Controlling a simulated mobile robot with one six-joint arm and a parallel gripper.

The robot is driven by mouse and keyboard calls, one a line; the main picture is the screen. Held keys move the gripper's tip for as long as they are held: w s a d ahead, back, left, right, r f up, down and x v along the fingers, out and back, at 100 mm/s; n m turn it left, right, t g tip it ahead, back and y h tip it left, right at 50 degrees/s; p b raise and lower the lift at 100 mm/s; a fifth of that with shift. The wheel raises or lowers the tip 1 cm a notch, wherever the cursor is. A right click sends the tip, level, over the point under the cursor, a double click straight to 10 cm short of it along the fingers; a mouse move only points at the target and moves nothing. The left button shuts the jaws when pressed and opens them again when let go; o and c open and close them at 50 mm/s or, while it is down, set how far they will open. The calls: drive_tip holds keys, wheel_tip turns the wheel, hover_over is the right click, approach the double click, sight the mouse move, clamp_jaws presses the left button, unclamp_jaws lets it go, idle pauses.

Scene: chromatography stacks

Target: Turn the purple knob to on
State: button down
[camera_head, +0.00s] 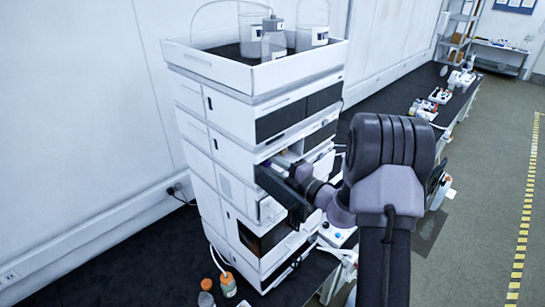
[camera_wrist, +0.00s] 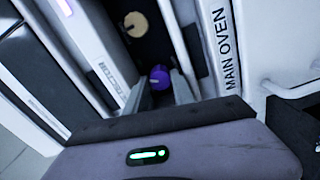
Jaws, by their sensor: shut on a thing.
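The purple knob (camera_wrist: 160,78) shows in the wrist view, on a dark recessed panel of the instrument stack. My gripper (camera_wrist: 160,92) has one finger on each side of the knob and is shut on it. The knob's lower part is hidden between the fingers, and I cannot read its on or off mark. In the head view my gripper reaches into the middle of the white chromatography stack (camera_head: 205,165), and my arm hides the fingertips and the knob there.
A cream round knob (camera_wrist: 136,24) sits above the purple one. A panel labelled MAIN OVEN (camera_wrist: 226,50) is close on the right. A dark open door (camera_head: 283,188) stands beside my gripper. Orange-capped bottles (camera_head: 227,284) stand at the stack's foot. The floor at right is clear.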

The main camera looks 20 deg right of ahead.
drive_tip(key=shift+m+p, duration=0.55)
drive_tip(key=shift+m, duration=0.05)
drive_tip(key=c, duration=1.3)
unclamp_jaws()
drive_tip(key=shift+c, duration=0.2)
drive_tip(key=b+v, duration=0.4)
drive_tip(key=v, duration=1.3)
drive_tip(key=shift+s+b, duration=0.25)
drive_tip(key=shift+b, duration=0.05)
drive_tip(key=shift+d+f, duration=0.1)
drive_tip(key=shift+d, duration=0.05)
